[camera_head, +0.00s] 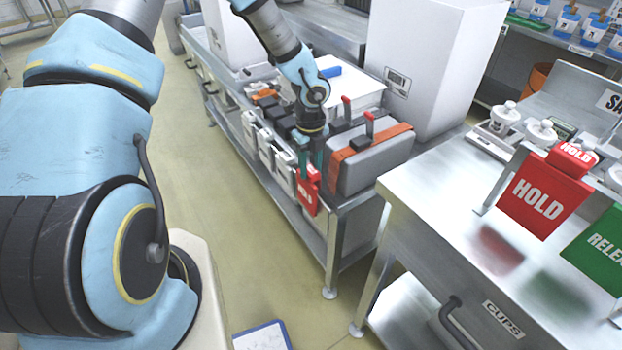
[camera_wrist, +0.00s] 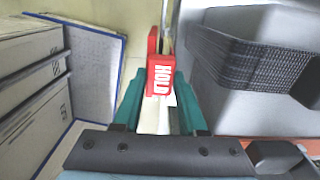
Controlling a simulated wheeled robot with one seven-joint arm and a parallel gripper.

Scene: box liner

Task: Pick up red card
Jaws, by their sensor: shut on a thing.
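A red card (camera_head: 308,196) with white lettering hangs at the near corner of the left metal bench, just below my gripper (camera_head: 311,166). In the wrist view the red card (camera_wrist: 161,74) reads HOLD and sits between the tips of the teal fingers of my gripper (camera_wrist: 160,98). My gripper is shut on it. The card stands edge-on to the wrist camera, beside a grey case. Whether its lower edge touches anything is hidden.
The grey case (camera_head: 372,160) with an orange strap stands right of my gripper. Several white boxes (camera_head: 282,168) line the bench to its left. On the right table (camera_head: 420,200) are a larger red HOLD sign (camera_head: 540,203) and a green RELEASE sign (camera_head: 602,247). A clipboard (camera_head: 262,338) lies below.

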